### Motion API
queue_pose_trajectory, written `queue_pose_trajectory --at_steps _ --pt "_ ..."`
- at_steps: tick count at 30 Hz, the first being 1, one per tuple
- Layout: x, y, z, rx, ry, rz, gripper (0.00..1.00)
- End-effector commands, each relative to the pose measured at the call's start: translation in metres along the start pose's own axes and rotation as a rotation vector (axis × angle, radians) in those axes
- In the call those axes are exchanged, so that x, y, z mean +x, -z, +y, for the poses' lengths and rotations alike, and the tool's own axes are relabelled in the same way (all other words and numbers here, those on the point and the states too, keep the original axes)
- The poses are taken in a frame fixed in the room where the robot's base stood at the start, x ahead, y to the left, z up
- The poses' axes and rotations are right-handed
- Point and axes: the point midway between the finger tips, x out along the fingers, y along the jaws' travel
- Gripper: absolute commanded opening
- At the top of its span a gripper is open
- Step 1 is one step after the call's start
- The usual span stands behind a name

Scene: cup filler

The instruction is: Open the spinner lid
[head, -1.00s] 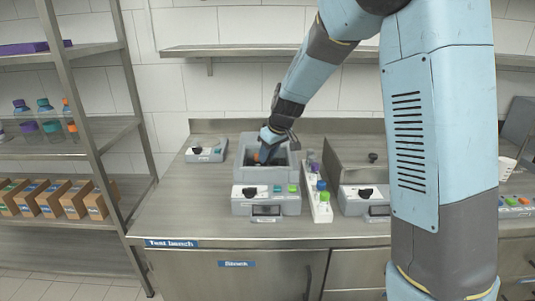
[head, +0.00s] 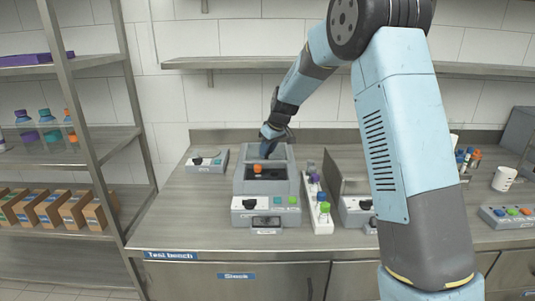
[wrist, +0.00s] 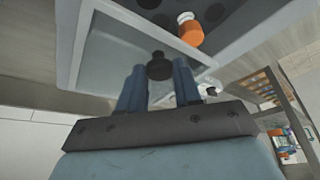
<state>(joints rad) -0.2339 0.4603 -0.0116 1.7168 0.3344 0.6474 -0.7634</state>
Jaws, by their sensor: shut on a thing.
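The spinner (head: 265,187) is a grey box on the bench with a control panel at its front. Its lid (wrist: 110,52), a grey frame around a smooth panel, is tilted up towards the back of the box; the exact angle is hard to tell. My gripper (head: 267,150) is at the raised lid. In the wrist view its two blue fingers (wrist: 160,82) are shut on the lid's black knob (wrist: 159,66). My gripper hides part of the lid.
A white rack (head: 320,207) with coloured caps stands close to the spinner's right. Another grey device (head: 357,208) beyond it is partly hidden by my arm. A small control box (head: 207,161) sits at left. The bench front (head: 190,235) is clear.

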Motion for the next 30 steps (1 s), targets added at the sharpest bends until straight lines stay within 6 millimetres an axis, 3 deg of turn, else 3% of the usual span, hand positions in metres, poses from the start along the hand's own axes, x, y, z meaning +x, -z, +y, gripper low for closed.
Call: queue_pose_trajectory --at_steps 8,9,16,25,30 --pt "0.000 0.000 0.001 0.001 -0.001 0.000 0.00" --pt "0.000 0.000 0.001 0.001 -0.001 0.000 0.36" --pt "0.000 0.000 0.001 0.001 0.000 0.000 0.58" --pt "-0.002 0.000 0.001 0.001 -0.001 0.000 0.59" --pt "-0.018 0.000 0.001 0.001 -0.001 0.001 0.59"
